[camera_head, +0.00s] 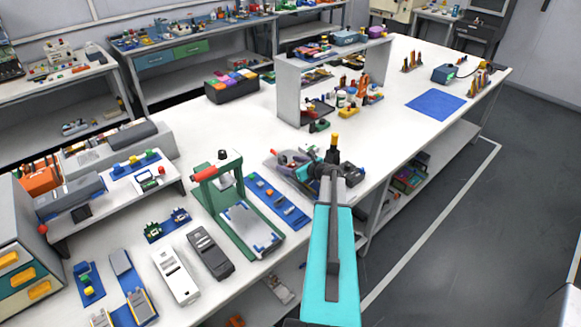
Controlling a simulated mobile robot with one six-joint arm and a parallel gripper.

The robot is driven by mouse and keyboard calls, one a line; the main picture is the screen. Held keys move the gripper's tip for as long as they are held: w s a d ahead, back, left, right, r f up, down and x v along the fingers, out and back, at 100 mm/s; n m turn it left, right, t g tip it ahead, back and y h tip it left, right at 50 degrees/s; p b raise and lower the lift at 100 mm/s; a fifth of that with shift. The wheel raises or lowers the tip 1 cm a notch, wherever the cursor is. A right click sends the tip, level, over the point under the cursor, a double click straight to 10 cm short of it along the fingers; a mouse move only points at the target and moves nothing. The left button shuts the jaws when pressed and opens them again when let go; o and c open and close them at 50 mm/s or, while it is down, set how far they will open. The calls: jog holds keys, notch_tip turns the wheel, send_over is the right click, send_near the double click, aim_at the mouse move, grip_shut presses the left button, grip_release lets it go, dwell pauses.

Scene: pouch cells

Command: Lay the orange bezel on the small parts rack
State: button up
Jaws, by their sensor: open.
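My arm (328,265) reaches from the bottom over the front edge of the long white bench. My gripper (318,171) is at its far end, small and partly hidden by the wrist, above a cluster of grey and dark parts. I see nothing clearly held in it. I cannot pick out the orange bezel for certain; it may be hidden or too small. A white two-tier shelf (289,92) with small parts stands on the bench beyond my gripper. I cannot tell whether it is the small parts rack.
A green press frame (228,205) stands left of my gripper, beside a blue strip (275,197) of small parts. A black box of coloured bins (232,87) stands farther back.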

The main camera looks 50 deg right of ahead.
jog(key=c, duration=1.1)
jog(key=shift+r, duration=0.1)
jog(key=shift+r+b, duration=0.75)
jog(key=shift+r, duration=0.35)
jog(key=s+a+r+b, duration=0.1)
jog(key=s+a+b, duration=0.1)
jog(key=s, duration=0.3)
jog(key=s+a+b, duration=0.2)
jog(key=s, duration=0.2)
jog(key=s+a+r+b, duration=0.1)
jog(key=s+a, duration=0.1)
jog(key=s, duration=0.3)
jog(key=shift+s+a+r+b, duration=0.3)
jog(key=shift+a+b, duration=0.1)
jog(key=c, duration=0.3)
